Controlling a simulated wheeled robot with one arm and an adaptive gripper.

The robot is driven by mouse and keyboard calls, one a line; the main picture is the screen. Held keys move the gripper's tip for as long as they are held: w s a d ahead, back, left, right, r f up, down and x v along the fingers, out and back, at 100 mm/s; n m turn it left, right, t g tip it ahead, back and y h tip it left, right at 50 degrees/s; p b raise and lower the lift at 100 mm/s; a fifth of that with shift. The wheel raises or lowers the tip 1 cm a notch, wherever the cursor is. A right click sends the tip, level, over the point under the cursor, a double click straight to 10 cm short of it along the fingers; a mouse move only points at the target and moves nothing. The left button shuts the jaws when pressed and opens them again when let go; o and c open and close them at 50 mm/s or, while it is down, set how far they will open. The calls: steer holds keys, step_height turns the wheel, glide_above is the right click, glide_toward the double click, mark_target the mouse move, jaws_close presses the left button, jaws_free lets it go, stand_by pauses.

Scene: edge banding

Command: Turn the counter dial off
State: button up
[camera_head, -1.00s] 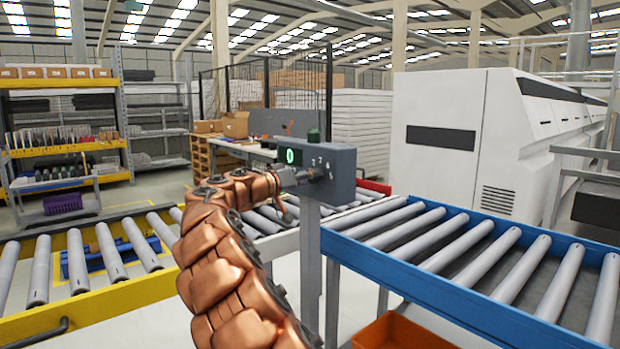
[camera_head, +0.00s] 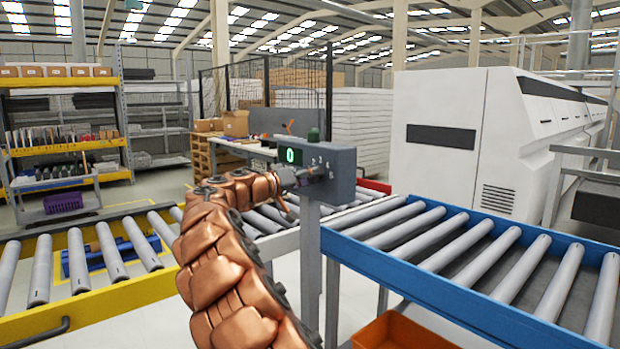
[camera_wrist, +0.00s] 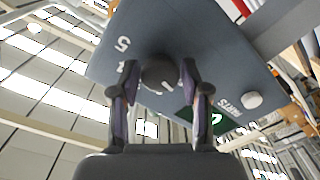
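The counter (camera_head: 343,160) is a grey box on a post, with a lit green display (camera_head: 290,156) reading 0. In the wrist view its grey panel (camera_wrist: 215,45) fills the upper middle, tilted, with a "5" and "PARTS" printed on it. The dark round dial (camera_wrist: 160,72) sits on that panel. My gripper (camera_wrist: 160,78) is open, with one finger on each side of the dial and a small gap seeming to show at each side. The dial's setting is hard to read. In the head view my gripper (camera_head: 312,174) is at the counter's face and partly hides it.
A pale round button (camera_wrist: 251,99) is on the panel near the fingers. A blue-framed roller conveyor (camera_head: 450,275) lies right of the post, and a yellow-framed one (camera_head: 100,300) lies left. An orange bin (camera_head: 400,333) is below. A white machine (camera_head: 460,140) stands behind.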

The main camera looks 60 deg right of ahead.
steer(key=shift+o, duration=1)
steer(key=v, duration=1.2)
steer(key=shift+r, duration=0.1)
